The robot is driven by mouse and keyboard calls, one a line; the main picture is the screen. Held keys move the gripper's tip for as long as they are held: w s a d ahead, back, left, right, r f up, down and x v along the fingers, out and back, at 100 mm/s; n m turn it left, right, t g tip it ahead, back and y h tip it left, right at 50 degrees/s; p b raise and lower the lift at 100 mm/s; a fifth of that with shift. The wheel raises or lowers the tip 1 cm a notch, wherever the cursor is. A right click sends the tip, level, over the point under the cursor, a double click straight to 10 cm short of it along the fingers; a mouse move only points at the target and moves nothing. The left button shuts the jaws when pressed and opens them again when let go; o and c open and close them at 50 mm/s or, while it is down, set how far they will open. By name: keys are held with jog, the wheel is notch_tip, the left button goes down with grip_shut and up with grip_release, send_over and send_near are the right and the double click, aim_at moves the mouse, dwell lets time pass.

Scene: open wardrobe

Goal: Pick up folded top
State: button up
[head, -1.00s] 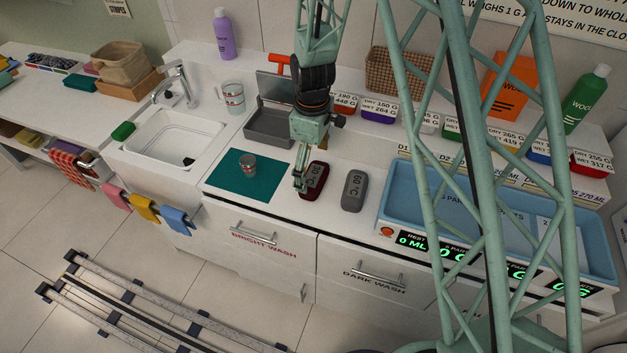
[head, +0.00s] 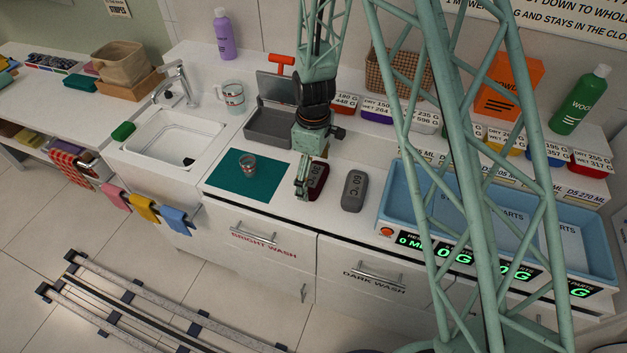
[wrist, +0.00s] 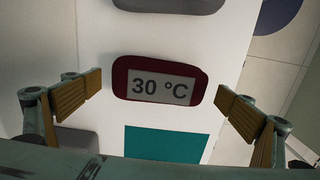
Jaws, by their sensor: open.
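A dark red rounded piece (head: 318,181) with a "30 °C" label lies on the white counter. It also shows in the wrist view, as a red piece (wrist: 161,65) ahead of my fingers. I cannot tell for sure that it is a folded top. My gripper (head: 302,190) points down over its left side and partly hides it in the head view. In the wrist view my gripper (wrist: 158,98) is open, with one finger on each side of the red piece and clear gaps between. Nothing is held.
A grey "60 °C" piece (head: 354,190) lies just right of the red one. A teal mat (head: 232,187) with a small cup (head: 248,165) is to the left. A grey bin (head: 272,122) stands behind, and a blue tray (head: 392,212) is at right.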

jog(key=shift+f, duration=0.5)
jog(key=shift+c, duration=0.9)
jog(key=c, duration=0.8)
